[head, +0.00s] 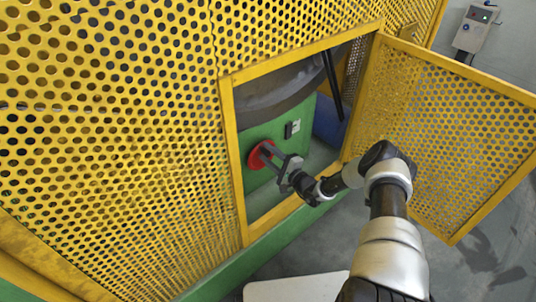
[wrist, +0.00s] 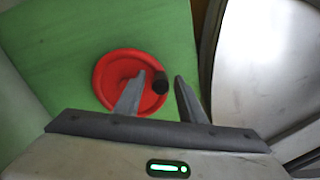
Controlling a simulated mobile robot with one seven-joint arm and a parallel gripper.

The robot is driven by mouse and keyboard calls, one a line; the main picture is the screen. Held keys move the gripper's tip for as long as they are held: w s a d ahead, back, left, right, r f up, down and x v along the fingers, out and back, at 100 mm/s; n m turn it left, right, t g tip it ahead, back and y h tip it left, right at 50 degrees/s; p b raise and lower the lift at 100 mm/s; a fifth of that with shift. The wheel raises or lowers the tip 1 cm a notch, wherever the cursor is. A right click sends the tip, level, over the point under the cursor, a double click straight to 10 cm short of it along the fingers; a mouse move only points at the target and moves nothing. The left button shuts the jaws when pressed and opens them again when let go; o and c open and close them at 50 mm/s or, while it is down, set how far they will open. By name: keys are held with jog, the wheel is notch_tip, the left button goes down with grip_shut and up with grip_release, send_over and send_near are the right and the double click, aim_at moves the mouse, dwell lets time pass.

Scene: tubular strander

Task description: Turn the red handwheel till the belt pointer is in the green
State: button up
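The red handwheel (head: 256,156) is on the green machine face inside the guard opening. My gripper (head: 270,150) reaches through the opening to the wheel. A small plate (head: 292,128) with a dark and a light part is on the green face right of the wheel; no pointer can be made out.
Yellow perforated guard panels (head: 110,120) surround the opening. The yellow guard door (head: 450,130) stands open at the right, close to my arm. A grey control box (head: 477,28) is at the far right. A large grey round part (wrist: 265,65) is right of the gripper.

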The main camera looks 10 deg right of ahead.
jog(key=p+v, duration=0.3)
jog(key=v, duration=1.4)
jog(key=shift+s+d, duration=0.2)
jog(key=shift+r, duration=0.1)
